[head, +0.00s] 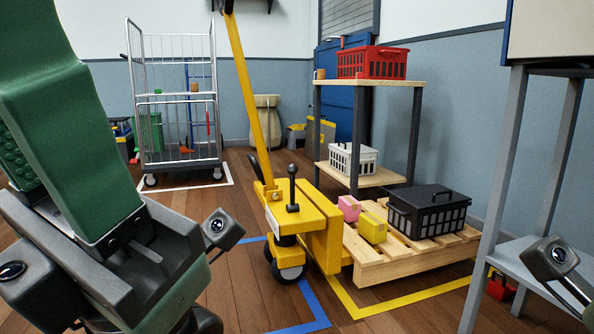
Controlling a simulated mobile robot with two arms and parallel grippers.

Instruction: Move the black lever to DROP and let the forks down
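A yellow pallet truck (322,230) stands in the middle of the head view, with its long tiller (247,90) leaning up and left. A black lever with a round knob (292,172) stands upright on its yellow head; no DROP marking is readable. A second, thin black handle (257,166) sits beside the tiller. The forks are hidden under the wooden pallet (385,270), so their height cannot be told. My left gripper (150,272) is large in the left foreground, nearer than the lever and apart from it; its fingertips are not clear. My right gripper is not clearly visible.
The pallet carries a black crate (428,212), a pink box (349,207) and a yellow box (373,228). A wooden shelf (368,83) stands behind it, a wire cage cart (180,105) at back left. A grey-legged stand (494,200) is at right. Floor left of the truck is clear.

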